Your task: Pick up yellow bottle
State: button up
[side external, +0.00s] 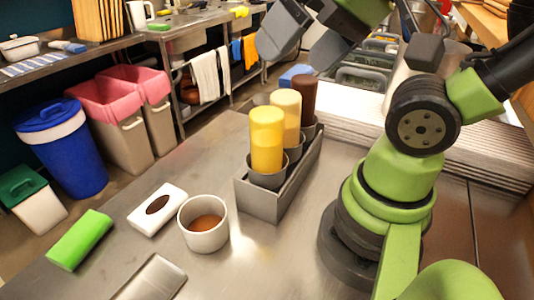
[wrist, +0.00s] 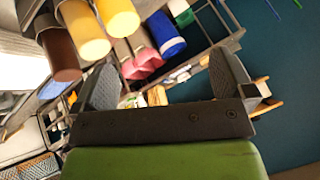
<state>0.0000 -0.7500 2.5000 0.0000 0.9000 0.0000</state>
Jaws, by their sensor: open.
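The yellow bottle (side external: 267,140) stands upside down in the front slot of a grey metal rack (side external: 262,204). A paler yellow bottle (side external: 286,115) and a brown bottle (side external: 304,96) stand behind it in the same rack. My gripper (side external: 300,42) is open and empty, above and behind the bottles, near the top of the side view. In the wrist view my gripper (wrist: 163,88) has its two grey fingers wide apart. The yellow bottle (wrist: 118,16) shows there at the top edge, with the paler bottle (wrist: 84,32) and the brown bottle (wrist: 58,50) to its left, all outside the fingers.
A white bowl (side external: 204,226) with brown contents sits in front of the rack. A white napkin box (side external: 157,210), a green block (side external: 80,240) and a metal tray (side external: 152,280) lie on the steel counter. Bins stand on the floor beyond. Bare counter lies right of the bowl.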

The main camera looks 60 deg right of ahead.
jog(key=shift+c, duration=0.9)
